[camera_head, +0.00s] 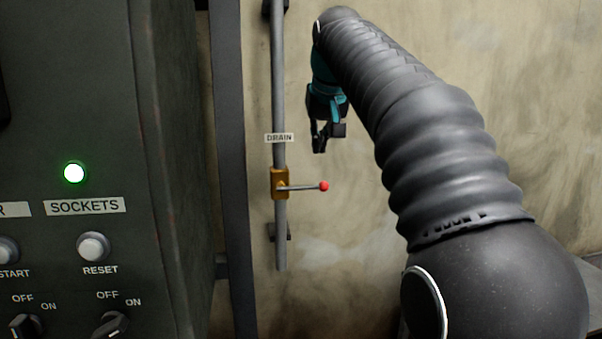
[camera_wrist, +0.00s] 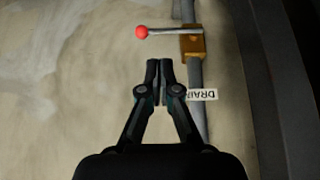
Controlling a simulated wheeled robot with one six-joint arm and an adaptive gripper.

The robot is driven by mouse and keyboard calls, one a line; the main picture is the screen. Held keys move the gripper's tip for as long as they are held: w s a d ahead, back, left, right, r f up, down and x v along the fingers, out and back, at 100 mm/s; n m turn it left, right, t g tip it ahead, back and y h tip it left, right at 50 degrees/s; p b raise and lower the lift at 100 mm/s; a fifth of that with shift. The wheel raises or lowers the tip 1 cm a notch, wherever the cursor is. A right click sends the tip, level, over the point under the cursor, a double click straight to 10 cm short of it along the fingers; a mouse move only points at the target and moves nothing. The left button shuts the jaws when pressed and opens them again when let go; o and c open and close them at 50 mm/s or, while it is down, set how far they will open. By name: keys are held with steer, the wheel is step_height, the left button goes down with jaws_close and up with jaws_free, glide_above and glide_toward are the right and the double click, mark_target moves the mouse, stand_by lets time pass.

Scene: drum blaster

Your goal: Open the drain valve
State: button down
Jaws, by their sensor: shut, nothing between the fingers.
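The drain valve (camera_head: 280,184) is a brass block on a vertical grey pipe (camera_head: 279,90) against the wall. Its lever (camera_head: 303,187) sticks out level to the right, across the pipe, and ends in a red ball (camera_head: 324,186). A DRAIN label (camera_head: 279,138) sits on the pipe above the valve. My gripper (camera_head: 319,150) is shut and empty, above the lever and right of the pipe. The wrist view is turned over: the valve (camera_wrist: 194,42) and red ball (camera_wrist: 142,32) show beyond the fingertips (camera_wrist: 160,62), which look apart from the lever.
A dark control panel (camera_head: 95,280) with a lit green lamp (camera_head: 74,173), knobs and buttons fills the left side. A dark upright post (camera_head: 229,130) stands between the panel and the pipe. The wall right of the lever is bare.

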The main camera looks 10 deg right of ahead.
steer(key=w, duration=0.1)
steer(key=w+r, duration=0.1)
steer(key=w, duration=0.1)
steer(key=w+r, duration=0.1)
steer(key=shift+w+a+r, duration=0.1)
steer(key=shift+w, duration=0.05)
steer(key=b, duration=0.3)
glide_above(309, 186)
steer(key=f, duration=0.9)
steer(key=shift+w, duration=0.2)
steer(key=shift+s+f+b, duration=0.25)
steer(key=shift+f+b, duration=0.2)
steer(key=shift+f, duration=0.3)
steer(key=shift+s+f+b, duration=0.2)
steer(key=shift+f+b, duration=0.2)
steer(key=shift+f, duration=0.5)
steer(key=shift+f, duration=0.1)
